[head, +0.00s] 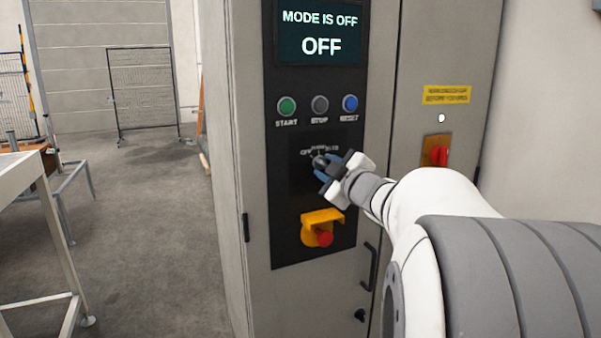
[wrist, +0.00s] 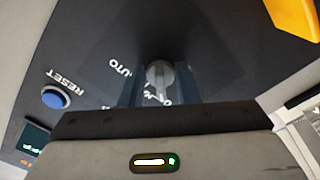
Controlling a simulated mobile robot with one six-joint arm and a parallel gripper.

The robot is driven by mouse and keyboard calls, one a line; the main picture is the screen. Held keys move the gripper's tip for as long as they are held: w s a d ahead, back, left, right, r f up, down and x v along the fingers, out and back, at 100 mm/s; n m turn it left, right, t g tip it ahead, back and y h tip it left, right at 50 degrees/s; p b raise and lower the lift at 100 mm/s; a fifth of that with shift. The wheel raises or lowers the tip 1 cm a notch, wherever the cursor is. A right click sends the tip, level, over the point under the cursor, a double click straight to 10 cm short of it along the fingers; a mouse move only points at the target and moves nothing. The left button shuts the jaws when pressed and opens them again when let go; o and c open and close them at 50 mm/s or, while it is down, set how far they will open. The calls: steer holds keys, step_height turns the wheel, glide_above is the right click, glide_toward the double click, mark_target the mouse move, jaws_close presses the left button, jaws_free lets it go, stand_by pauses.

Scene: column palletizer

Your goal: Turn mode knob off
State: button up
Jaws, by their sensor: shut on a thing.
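The mode knob (head: 319,162) is a dark round knob on the black control panel (head: 284,236), with position labels above it. In the wrist view the knob (wrist: 159,74) looks grey and sits between the two blue fingers of my gripper (wrist: 160,88). My gripper (head: 326,168) is shut on the knob, coming from the right in the head view. The display (head: 320,32) above reads "MODE IS OFF" and "OFF". The gripper covers part of the labels, and the pointer's exact position is hard to tell.
Green start (head: 287,106), grey stop (head: 320,105) and blue reset (head: 350,104) buttons sit above the knob. A red emergency button (head: 323,237) under a yellow guard is below. A red switch (head: 439,156) is on the right door. Open floor lies left of the cabinet.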

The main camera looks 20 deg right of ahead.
stand_by(0.3)
steer(key=o, duration=1)
steer(key=shift+c, duration=0.2)
steer(key=s, duration=0.7)
steer(key=shift+s, duration=0.4)
steer(key=shift+d, duration=0.1)
